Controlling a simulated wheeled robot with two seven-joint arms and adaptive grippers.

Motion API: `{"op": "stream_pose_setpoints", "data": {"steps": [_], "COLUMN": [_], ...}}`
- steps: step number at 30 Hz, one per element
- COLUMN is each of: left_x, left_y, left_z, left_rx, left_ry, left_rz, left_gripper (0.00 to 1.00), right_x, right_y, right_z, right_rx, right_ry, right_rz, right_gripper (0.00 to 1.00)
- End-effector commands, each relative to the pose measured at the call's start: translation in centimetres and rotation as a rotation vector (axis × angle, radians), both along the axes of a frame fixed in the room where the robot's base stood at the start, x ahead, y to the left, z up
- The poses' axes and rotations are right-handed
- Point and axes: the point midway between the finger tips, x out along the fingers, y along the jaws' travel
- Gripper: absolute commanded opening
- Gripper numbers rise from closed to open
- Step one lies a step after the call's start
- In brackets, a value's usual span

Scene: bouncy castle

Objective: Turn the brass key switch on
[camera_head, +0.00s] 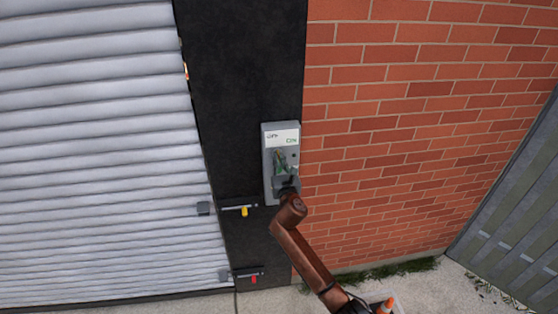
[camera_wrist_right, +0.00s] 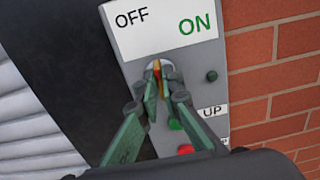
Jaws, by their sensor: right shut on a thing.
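A grey control box (camera_head: 267,165) is mounted on the black post, with a white label (camera_wrist_right: 168,24) on top reading OFF at left and ON at right in green. The brass key switch (camera_wrist_right: 157,68) shows as a thin yellowish sliver in a pale round collar below the label. My right gripper (camera_wrist_right: 161,77) is shut on the key, its two green-grey fingers on either side. In the head view the same gripper (camera_head: 281,158) covers the key. Which way the key points is hard to tell. My left gripper is not in view.
Below the key are a green button (camera_wrist_right: 175,125) and a red button (camera_wrist_right: 186,149), partly hidden by the fingers. Latches with yellow (camera_head: 244,211) and red (camera_head: 254,279) tags sit lower on the post, beside a grey shutter (camera_head: 90,150).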

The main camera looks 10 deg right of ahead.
Motion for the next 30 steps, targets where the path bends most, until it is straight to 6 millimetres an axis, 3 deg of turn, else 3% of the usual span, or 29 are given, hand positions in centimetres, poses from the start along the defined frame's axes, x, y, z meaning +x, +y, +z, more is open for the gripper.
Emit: {"op": "stream_pose_setpoints", "data": {"steps": [14, 30], "left_x": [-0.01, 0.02], "left_y": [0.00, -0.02], "left_z": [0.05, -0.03], "left_rx": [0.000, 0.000], "left_ry": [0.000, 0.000], "left_rz": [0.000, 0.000], "left_gripper": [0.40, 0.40], "right_x": [-0.01, -0.01], "right_y": [-0.04, -0.29], "right_z": [-0.01, -0.11], "right_rx": [0.054, 0.489], "right_ry": [0.000, 0.000], "right_rz": [0.000, 0.000], "right_gripper": [0.00, 0.00]}}
